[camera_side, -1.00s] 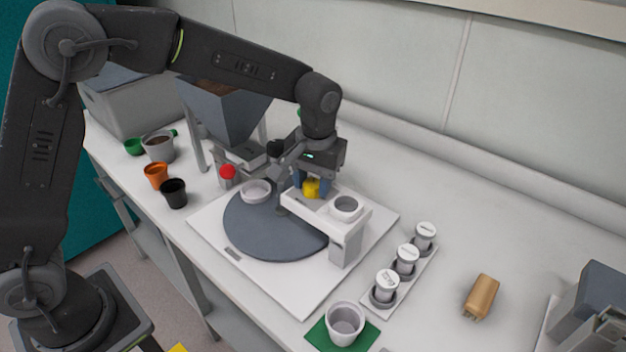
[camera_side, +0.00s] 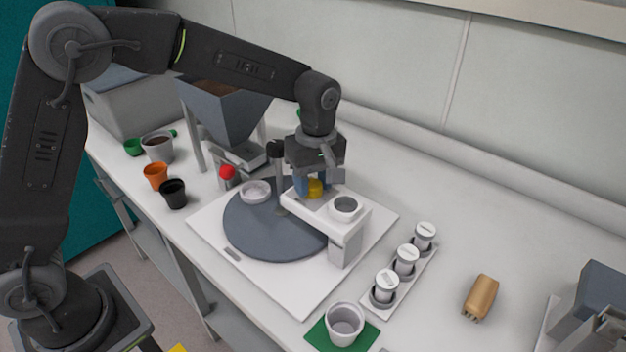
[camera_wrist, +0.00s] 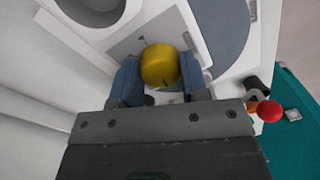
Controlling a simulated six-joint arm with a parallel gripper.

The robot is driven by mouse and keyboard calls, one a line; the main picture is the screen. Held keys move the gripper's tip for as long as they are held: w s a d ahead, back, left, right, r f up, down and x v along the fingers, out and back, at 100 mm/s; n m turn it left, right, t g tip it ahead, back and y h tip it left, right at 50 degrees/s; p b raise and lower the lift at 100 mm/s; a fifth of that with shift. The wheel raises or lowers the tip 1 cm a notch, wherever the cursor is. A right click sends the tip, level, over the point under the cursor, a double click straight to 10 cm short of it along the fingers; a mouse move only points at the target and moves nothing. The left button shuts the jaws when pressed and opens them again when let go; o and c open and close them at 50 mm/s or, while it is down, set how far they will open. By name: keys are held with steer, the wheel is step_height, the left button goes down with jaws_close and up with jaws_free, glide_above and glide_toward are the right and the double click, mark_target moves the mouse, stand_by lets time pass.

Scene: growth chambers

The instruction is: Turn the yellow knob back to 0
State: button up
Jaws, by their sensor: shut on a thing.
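The yellow knob (camera_wrist: 159,65) sits on top of the white bridge-like housing (camera_side: 322,209), which stands over a dark grey round turntable (camera_side: 262,228). My gripper (camera_side: 312,184) points down at the housing from above. In the wrist view its two blue fingers (camera_wrist: 158,78) are on either side of the knob and shut on it. The scale numbers around the knob cannot be read. In the side view my gripper partly hides the knob (camera_side: 315,188).
A white cup ring (camera_side: 345,206) is set in the housing beside the knob. A red-ball lever (camera_side: 227,172) and a hopper (camera_side: 225,110) stand to the left. Several white-capped vials (camera_side: 406,258) stand in a rack to the right. A cup (camera_side: 344,322) is on a green mat in front.

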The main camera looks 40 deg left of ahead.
mark_target(316, 181)
steer(key=shift+n, duration=1.1)
steer(key=o, duration=0.9)
steer(key=shift+o, duration=0.2)
step_height(316, 181, up, 14)
steer(key=shift+w, duration=0.4)
steer(key=shift+f, duration=0.1)
